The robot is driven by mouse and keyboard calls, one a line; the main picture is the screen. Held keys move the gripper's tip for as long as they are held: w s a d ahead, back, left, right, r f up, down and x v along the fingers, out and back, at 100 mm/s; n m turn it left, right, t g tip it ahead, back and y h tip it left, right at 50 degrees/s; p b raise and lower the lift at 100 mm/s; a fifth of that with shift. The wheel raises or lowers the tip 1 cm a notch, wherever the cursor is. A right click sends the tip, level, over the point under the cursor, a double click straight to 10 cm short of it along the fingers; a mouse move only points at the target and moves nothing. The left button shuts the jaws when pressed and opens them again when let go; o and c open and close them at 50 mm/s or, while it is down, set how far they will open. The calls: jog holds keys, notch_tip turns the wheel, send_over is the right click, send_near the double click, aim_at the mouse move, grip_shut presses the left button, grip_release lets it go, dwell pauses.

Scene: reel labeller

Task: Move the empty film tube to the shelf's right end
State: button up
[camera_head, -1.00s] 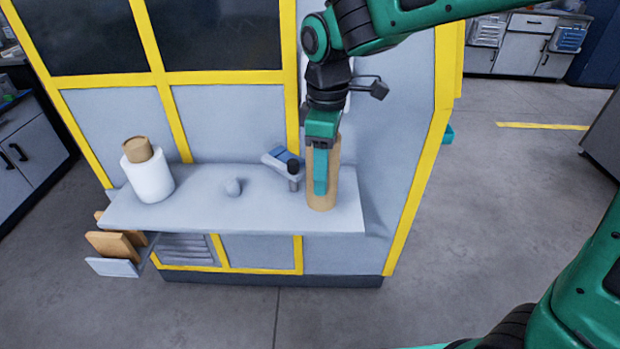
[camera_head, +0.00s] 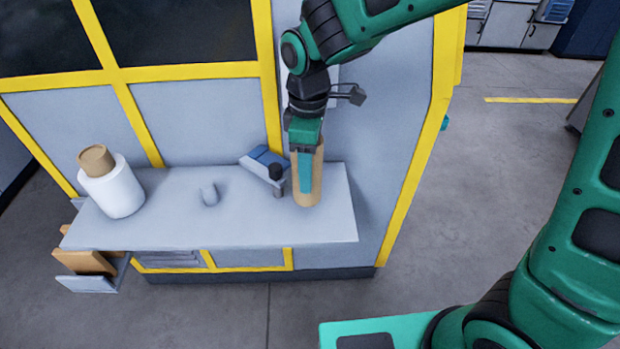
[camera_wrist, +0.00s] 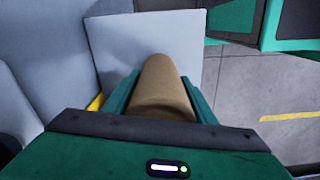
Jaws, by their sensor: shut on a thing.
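The empty film tube is a tan cardboard cylinder (camera_head: 312,185), upright at the right part of the grey shelf (camera_head: 335,225). My gripper (camera_head: 305,180) comes down from above and is shut on the tube, with its green fingers along the tube's sides. In the wrist view the tube (camera_wrist: 163,88) sits between the green fingers, with the shelf (camera_wrist: 140,45) beyond it. The tube's lower end is at the shelf's surface; I cannot tell whether it touches.
A white film roll (camera_head: 118,190) on a tan core stands at the shelf's left end. A small grey knob (camera_head: 209,194) is mid-shelf. A blue and grey device (camera_head: 262,162) with a dark-topped post (camera_head: 277,180) is just left of the tube. The shelf is bare right of the tube.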

jog(key=shift+f, duration=1.85)
jog(key=shift+f, duration=0.1)
jog(key=o, duration=1.2)
notch_tip(320, 180, up, 12)
jog(key=shift+r, duration=0.15)
jog(key=s+d+m, duration=0.2)
jog(key=d+m, duration=0.3)
jog(key=d, duration=0.6)
jog(key=s+d+m, duration=0.2)
jog(key=d+m, duration=0.3)
jog(key=d, duration=0.7)
jog(key=s+d+f+m, duration=0.1)
jog(key=s+d+m, duration=0.3)
jog(key=s, duration=0.1)
jog(key=s+d+f+m, duration=0.1)
jog(key=s+d+m, duration=0.2)
jog(key=s+d, duration=0.2)
jog(key=s+d+f+m, duration=0.2)
jog(key=s+d+m, duration=0.2)
jog(key=s+d, duration=0.1)
jog(key=shift+s+m, duration=0.3)
jog(key=shift+s, duration=0.3)
